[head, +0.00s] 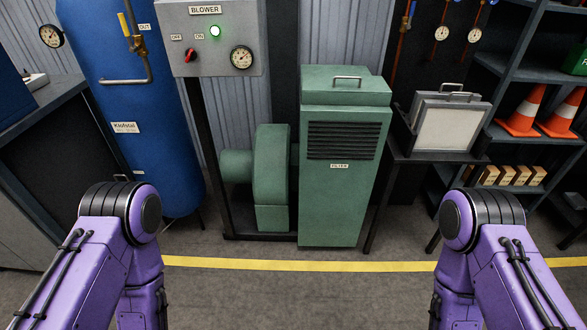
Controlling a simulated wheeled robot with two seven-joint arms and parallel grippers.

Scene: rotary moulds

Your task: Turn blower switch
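The blower control panel (209,38) is a grey box at the upper middle left in the head view, labelled BLOWER. Its red and black rotary switch (190,56) sits between the OFF and ON labels, with its handle slanted. A round gauge (241,57) is at the panel's right. The green blower (271,180) stands below it. Both my purple arms show at the bottom left and bottom right, well apart from the panel. Neither gripper's fingers show.
A green filter cabinet (342,200) stands right of the blower. A blue tank (130,110) is on the left. A small table (437,153) holds framed panels, and shelves on the right hold orange cones (525,110). A yellow line (300,265) crosses the clear floor.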

